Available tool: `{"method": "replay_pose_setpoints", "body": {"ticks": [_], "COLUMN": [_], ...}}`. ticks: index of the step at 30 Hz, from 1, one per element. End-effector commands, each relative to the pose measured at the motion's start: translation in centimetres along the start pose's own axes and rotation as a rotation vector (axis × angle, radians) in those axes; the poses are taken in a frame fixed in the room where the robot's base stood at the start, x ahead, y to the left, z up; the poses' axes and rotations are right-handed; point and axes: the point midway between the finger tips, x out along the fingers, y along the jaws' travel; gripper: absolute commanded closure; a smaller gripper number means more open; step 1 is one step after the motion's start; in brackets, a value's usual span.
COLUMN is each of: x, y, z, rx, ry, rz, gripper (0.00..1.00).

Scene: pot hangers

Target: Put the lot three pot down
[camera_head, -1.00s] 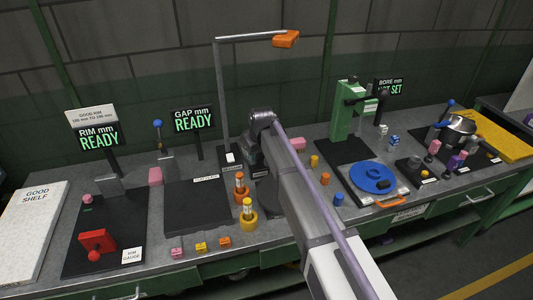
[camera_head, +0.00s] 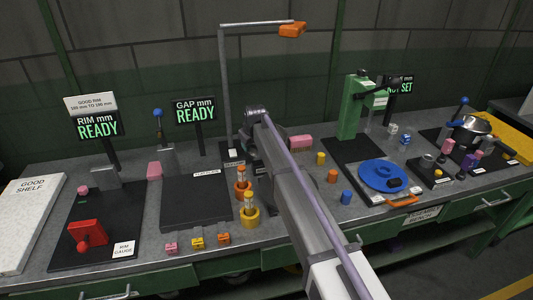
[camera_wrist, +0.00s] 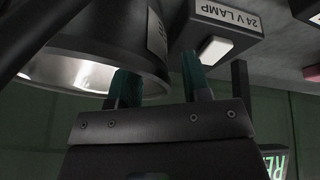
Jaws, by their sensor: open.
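In the wrist view my gripper (camera_wrist: 158,82) is open, its two teal fingers apart with nothing gripped between them. A dark round vessel (camera_wrist: 110,35) with a shiny inner face and a partly seen label is close beside the left finger. I cannot tell whether they touch, or whether this is the lot three pot. In the head view my arm covers most of the spot where the gripper works. A silver pot (camera_head: 472,126) with a blue handle stands at the far right of the bench; no lot number is readable on it.
A 24 V lamp box (camera_wrist: 225,25) with a white button is close to the right finger. Its post carries an orange head (camera_head: 292,29). A green press (camera_head: 353,108) and blue disc (camera_head: 383,175) stand right of my arm. A dark plate (camera_head: 195,203) to the left is clear.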

Motion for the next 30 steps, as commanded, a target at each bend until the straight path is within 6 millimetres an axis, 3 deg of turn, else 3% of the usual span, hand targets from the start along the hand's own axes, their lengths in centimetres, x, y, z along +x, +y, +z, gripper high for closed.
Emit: {"method": "replay_pose_setpoints", "body": {"ticks": [1, 2, 9, 22, 30], "x": [1.94, 2.18, 1.79, 1.79, 1.79], "y": [-0.07, -0.06, 0.01, 0.01, 0.01], "z": [0.25, 0.21, 0.01, 0.02, 0.02], "rx": [0.0, 0.0, 0.0, 0.0, 0.0], "ry": [0.0, 0.0, 0.0, 0.0, 0.0], "rz": [0.0, 0.0, 0.0, 0.0, 0.0], "gripper": [0.56, 0.56, 0.57, 0.98, 1.0]}}
